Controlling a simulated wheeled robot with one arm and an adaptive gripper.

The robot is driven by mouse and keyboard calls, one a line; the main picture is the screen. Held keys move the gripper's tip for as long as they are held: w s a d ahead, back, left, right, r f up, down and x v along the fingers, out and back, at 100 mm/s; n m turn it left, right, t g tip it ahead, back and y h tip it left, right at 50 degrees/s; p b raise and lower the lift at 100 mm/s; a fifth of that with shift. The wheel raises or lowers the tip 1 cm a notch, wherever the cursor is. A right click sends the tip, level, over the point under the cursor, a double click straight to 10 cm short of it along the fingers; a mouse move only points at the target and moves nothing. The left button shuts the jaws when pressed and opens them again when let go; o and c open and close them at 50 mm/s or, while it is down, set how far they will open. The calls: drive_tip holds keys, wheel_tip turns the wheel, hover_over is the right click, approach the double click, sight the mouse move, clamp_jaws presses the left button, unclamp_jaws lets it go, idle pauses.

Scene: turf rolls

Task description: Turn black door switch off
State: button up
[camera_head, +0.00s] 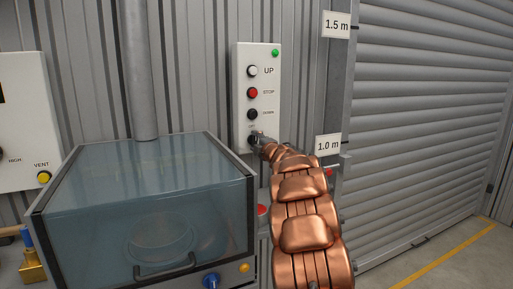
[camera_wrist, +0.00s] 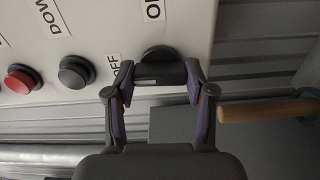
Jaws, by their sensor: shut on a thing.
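The black door switch (camera_head: 251,140) is the lowest control on the white door panel (camera_head: 240,75), and my arm's end partly covers it. In the wrist view the switch (camera_wrist: 158,56) is a round black knob with a bar-like handle. My gripper (camera_wrist: 160,75) has its two fingers on either side of this handle and is shut on it; in the head view my gripper (camera_head: 258,137) is small at the panel. The "OFF" label (camera_wrist: 113,68) is beside the switch, and a partly cut label, seemingly "ON" (camera_wrist: 153,10), is above it. The handle's exact setting is hard to tell.
A clear-lidded box (camera_head: 150,190) stands left. The shutter door (camera_head: 425,120) is right. A wooden handle (camera_wrist: 268,110) is near my gripper.

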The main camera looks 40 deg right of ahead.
drive_tip(key=shift+d+f+n, duration=0.1)
drive_tip(key=shift+f+n, duration=0.15)
drive_tip(key=shift+n, duration=0.15)
drive_tip(key=o, duration=1)
drive_tip(key=shift+o, duration=0.8)
drive_tip(key=shift+r, duration=0.2)
drive_tip(key=shift+s+a+r, duration=0.1)
drive_tip(key=shift+s+a, duration=0.2)
drive_tip(key=shift+s, duration=0.2)
drive_tip(key=v, duration=1.1)
